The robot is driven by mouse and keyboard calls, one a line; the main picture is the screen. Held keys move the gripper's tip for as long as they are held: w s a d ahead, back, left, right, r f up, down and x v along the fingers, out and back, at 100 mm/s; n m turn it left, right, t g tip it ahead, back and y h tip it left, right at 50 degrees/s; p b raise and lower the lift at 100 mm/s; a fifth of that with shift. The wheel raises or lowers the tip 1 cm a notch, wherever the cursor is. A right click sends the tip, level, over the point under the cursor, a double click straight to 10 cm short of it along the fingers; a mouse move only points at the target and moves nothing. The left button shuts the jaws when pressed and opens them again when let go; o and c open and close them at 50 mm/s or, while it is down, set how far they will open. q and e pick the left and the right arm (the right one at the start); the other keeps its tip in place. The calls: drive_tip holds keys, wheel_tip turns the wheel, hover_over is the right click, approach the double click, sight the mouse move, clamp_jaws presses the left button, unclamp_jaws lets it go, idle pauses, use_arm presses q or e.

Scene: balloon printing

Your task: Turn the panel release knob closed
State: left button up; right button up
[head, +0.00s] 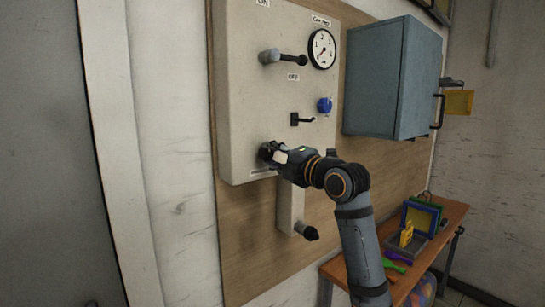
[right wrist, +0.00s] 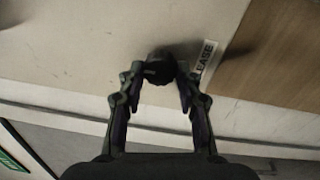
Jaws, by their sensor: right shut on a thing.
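The panel release knob is a small dark knob low on the cream wall panel (head: 238,110). In the right wrist view the knob (right wrist: 160,66) sits between the two fingers of my right gripper (right wrist: 158,78), and a white label (right wrist: 205,58) with dark letters is just to its right. In the head view my right gripper (head: 270,153) reaches the panel's lower part from the right and hides most of the knob. The gripper is shut on the knob. I cannot tell the knob's turn angle. My left gripper is not in view.
Above are a grey-handled lever (head: 282,57), a round gauge (head: 321,49), a blue knob (head: 324,105) and a small black lever (head: 302,119). A black-ended nozzle (head: 306,231) hangs below. A blue-grey cabinet (head: 385,80) is to the right, above a wooden bench (head: 452,215) holding trays.

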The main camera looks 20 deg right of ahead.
drive_tip(key=shift+f, duration=0.15)
drive_tip(key=o, duration=1.1)
drive_tip(key=shift+o, duration=0.2)
drive_tip(key=v, duration=1.2)
